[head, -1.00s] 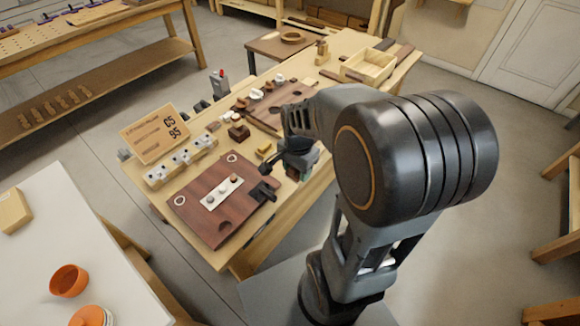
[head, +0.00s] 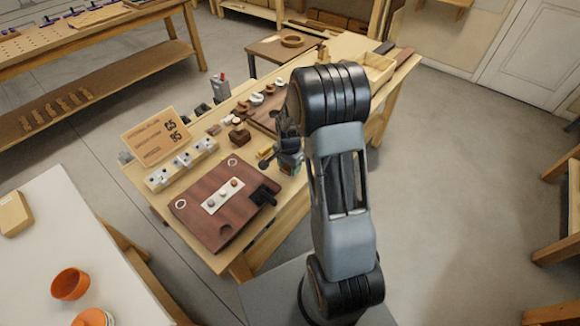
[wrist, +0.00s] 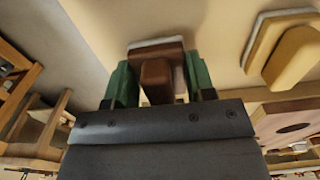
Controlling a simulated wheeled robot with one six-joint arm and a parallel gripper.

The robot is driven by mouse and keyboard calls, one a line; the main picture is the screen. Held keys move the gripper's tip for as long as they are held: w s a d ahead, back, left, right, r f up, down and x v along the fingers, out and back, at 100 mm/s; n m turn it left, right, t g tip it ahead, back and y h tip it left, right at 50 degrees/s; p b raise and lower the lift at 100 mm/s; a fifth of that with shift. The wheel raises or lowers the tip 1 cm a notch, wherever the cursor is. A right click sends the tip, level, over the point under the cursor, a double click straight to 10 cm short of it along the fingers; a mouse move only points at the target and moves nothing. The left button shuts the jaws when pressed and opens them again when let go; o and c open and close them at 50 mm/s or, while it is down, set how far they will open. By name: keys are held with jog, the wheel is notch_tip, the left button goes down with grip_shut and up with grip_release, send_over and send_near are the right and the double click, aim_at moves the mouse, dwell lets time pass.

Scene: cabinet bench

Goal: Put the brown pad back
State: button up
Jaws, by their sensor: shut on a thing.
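My gripper (head: 289,160) is low over the right edge of the wooden bench, beyond the dark red-brown board. In the wrist view, its green fingers are shut on the brown pad (wrist: 157,72), one on each side of it. The pad has a raised brown grip and a pale layer along its far edge. In the head view the held pad is hidden or too small to make out.
The board (head: 218,212) carries a pale strip with several knobs and a black clamp-like part. A lettered sign (head: 157,137) and a row of white fittings stand behind it. A small dark brown block (head: 239,134) is left of my gripper. A wooden tray (head: 372,68) is at the far end.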

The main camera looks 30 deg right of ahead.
jog(key=shift+f, duration=0.55)
jog(key=shift+f, duration=0.15)
jog(key=o, duration=1.1)
jog(key=shift+c, duration=0.2)
